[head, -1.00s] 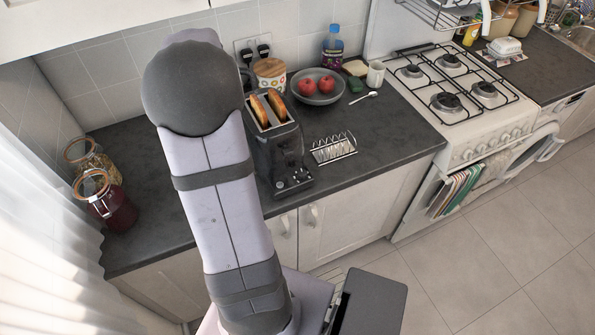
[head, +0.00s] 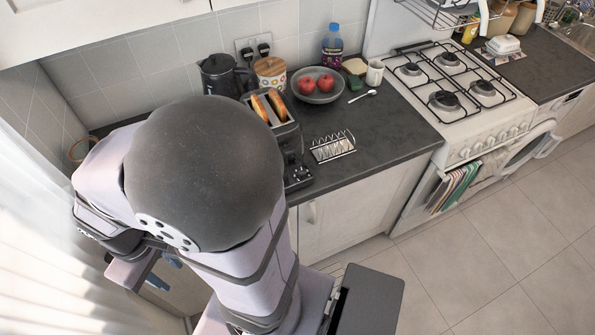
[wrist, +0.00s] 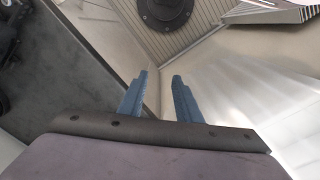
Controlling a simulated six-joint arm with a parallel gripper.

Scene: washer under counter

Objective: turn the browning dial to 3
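The black toaster (head: 288,142) stands on the counter, partly hidden by my arm, with browned bread slices (head: 268,106) in its slots. Its control end (head: 298,177) faces the front edge of the counter; small knobs show there, but the browning dial's setting is too small to read. My gripper (head: 163,270) is low at the left, in front of the counter and well away from the toaster. In the wrist view its two blue fingers (wrist: 160,77) are apart with nothing between them. The toaster cannot be made out in the wrist view.
A toast rack (head: 333,147) stands close right of the toaster. A dark kettle (head: 220,74), patterned canister (head: 270,72) and fruit bowl (head: 317,94) stand behind. The counter right of the rack (head: 392,135) is clear. A pale curtain (head: 35,240) hangs at the left.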

